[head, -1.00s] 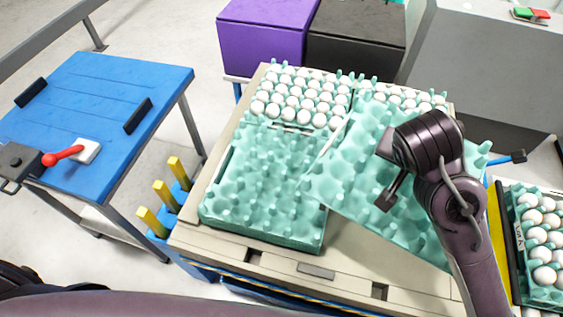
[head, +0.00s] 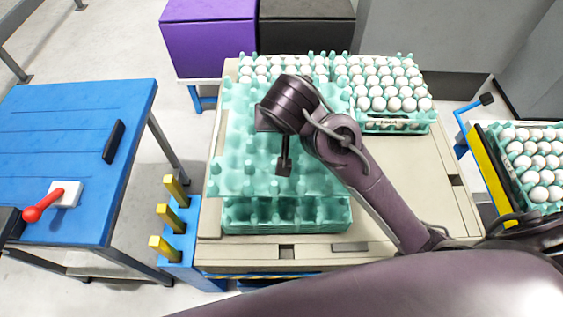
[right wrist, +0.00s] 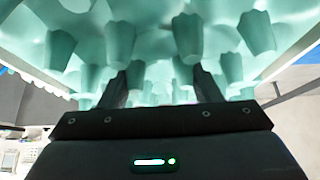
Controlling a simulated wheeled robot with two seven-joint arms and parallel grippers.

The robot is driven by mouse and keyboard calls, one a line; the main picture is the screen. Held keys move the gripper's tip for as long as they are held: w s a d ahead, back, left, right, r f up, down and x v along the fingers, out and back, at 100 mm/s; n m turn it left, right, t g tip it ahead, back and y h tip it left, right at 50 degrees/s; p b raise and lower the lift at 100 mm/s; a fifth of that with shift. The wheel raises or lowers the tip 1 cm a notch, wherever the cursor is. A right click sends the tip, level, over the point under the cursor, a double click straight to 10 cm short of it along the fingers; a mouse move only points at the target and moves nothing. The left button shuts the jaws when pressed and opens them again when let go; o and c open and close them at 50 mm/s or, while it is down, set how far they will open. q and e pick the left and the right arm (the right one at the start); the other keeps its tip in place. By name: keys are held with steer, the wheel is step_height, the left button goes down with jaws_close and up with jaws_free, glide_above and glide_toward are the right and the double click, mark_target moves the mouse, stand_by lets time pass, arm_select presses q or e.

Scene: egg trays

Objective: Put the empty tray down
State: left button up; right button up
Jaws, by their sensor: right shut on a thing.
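My right gripper (head: 283,166) is shut on an empty teal egg tray (head: 236,165), and the arm covers part of that tray. In the right wrist view the two fingers (right wrist: 163,86) reach up among the bumps of the tray (right wrist: 150,45). In the head view the held tray is over the front left of the beige pallet (head: 425,200), slightly turned. Below it is another empty teal tray or stack (head: 285,215), with its front side showing. Whether the two touch cannot be told.
Full egg trays stand at the back left (head: 275,68) and back right (head: 392,92) of the pallet. The pallet's front right is bare. A blue table (head: 70,130) and yellow-topped blue posts (head: 170,220) are at left. More eggs (head: 535,165) are at right.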

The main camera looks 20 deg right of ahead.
step_height(320, 180, down, 13)
steer(key=shift+r+b, duration=0.2)
steer(key=shift+b, duration=0.15)
steer(key=shift+s+a+f, duration=0.1)
steer(key=shift+s+f, duration=0.05)
steer(key=shift+f, duration=0.15)
steer(key=shift+f, duration=0.25)
steer(key=shift+c, duration=0.4)
steer(key=o, duration=1.1)
steer(key=shift+o, duration=0.2)
steer(key=shift+r, duration=0.4)
steer(key=v, duration=1.2)
steer(key=shift+b, duration=0.35)
